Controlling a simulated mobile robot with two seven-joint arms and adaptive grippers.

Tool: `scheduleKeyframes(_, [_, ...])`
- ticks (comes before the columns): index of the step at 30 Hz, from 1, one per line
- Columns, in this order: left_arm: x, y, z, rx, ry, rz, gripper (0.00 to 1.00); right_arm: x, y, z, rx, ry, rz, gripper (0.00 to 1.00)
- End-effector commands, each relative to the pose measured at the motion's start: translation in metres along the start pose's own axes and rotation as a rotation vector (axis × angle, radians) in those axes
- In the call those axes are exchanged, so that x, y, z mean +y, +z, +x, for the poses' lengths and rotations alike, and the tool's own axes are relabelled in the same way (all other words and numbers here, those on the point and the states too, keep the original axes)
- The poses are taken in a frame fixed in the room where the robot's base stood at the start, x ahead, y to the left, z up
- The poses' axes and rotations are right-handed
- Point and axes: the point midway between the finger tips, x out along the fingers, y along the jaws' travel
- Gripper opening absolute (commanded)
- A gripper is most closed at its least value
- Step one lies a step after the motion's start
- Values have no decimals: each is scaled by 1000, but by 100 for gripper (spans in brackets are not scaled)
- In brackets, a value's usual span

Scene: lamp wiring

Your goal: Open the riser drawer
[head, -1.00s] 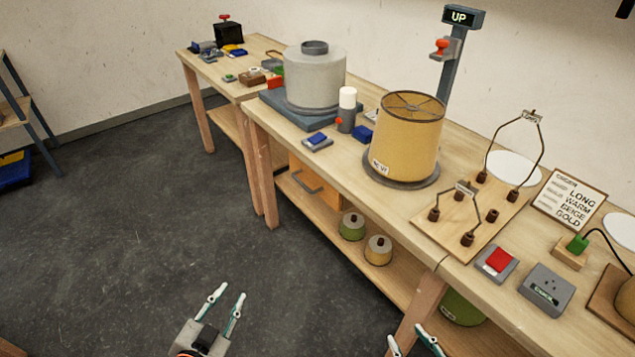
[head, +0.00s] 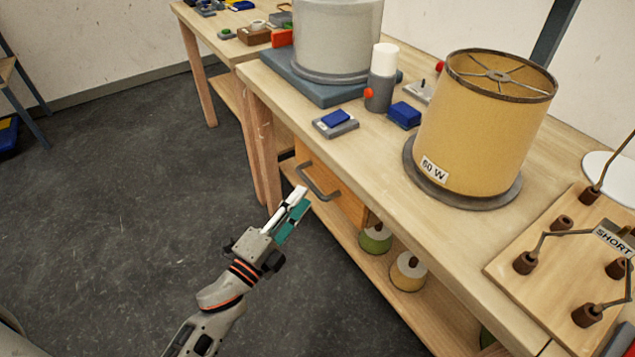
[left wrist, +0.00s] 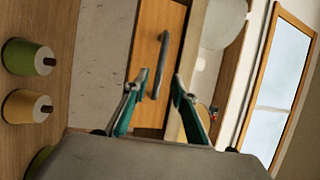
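The riser drawer (head: 347,203) is an orange wooden front under the workbench, with a grey bar handle (head: 318,183). It looks shut. In the left wrist view the drawer front (left wrist: 149,45) is tilted, and its handle (left wrist: 161,65) appears between my fingertips, ahead of them. My left gripper (head: 301,198) is in front of the drawer, just below and short of the handle in the head view. The left wrist view shows its fingers (left wrist: 158,82) apart with nothing between them. No contact with the handle is visible. My right gripper is out of view.
Green (head: 375,240) and yellow (head: 408,271) pots stand on the lower shelf, right of the drawer. The workbench top (head: 365,150) overhangs them and carries a tan lampshade (head: 485,130) and a grey drum (head: 335,40). The floor (head: 130,210) left of the bench is clear.

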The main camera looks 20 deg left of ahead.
Motion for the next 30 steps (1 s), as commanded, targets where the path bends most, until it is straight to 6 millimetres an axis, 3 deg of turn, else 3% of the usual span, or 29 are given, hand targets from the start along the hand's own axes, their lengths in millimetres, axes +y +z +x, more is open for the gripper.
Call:
scheduleKeyframes(9, [0,0,46,0,-1,-1,26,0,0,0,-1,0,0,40])
scheduleKeyframes(22, [0,0,56,0,1,-3,26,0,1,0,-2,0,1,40])
scheduleKeyframes(25, [0,0,56,0,1,-3,0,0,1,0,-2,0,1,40])
scheduleKeyframes(30, [0,0,56,-1,1,-3,0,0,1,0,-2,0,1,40])
